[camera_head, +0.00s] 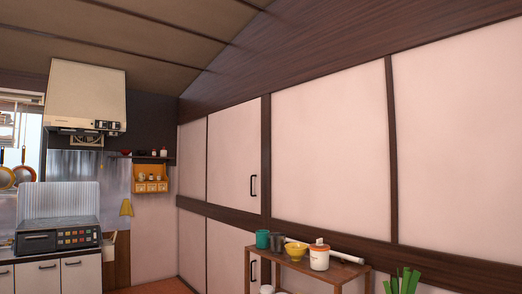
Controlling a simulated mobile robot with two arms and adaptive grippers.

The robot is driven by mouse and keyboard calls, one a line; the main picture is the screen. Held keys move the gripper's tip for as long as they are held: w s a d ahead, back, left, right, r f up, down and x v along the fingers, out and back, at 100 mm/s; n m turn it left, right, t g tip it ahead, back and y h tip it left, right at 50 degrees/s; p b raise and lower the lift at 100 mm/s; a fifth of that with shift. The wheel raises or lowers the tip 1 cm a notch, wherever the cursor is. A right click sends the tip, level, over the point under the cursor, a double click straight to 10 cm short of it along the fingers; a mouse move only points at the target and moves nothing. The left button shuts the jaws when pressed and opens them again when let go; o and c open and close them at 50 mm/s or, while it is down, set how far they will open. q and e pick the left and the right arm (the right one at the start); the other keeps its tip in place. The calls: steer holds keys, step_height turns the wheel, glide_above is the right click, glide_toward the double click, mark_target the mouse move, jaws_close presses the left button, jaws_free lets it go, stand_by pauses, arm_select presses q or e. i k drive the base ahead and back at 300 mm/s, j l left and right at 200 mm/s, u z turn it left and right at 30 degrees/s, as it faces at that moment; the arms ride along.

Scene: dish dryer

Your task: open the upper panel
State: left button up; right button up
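Neither of my grippers is in view. An upper white panel (233,155) with a dark vertical handle (253,185) at its right edge is in the wall on the right side of the room. It looks closed. A narrower white upper panel (191,163) is beside it on the left, with no handle that I can see. Below the dark rail is a lower white panel (229,255) with its own handle, partly hidden by a wooden shelf. I cannot tell which of these the task means.
The wooden shelf (345,272) stands before the wall, holding a green cup (262,239), a yellow bowl (296,250) and a white jar (319,259). Green stalks (403,281) rise at the bottom right. A stove-like appliance (57,236) and range hood (85,95) are at left.

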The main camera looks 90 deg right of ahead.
mark_target(234, 170)
steer(key=z, duration=2.45)
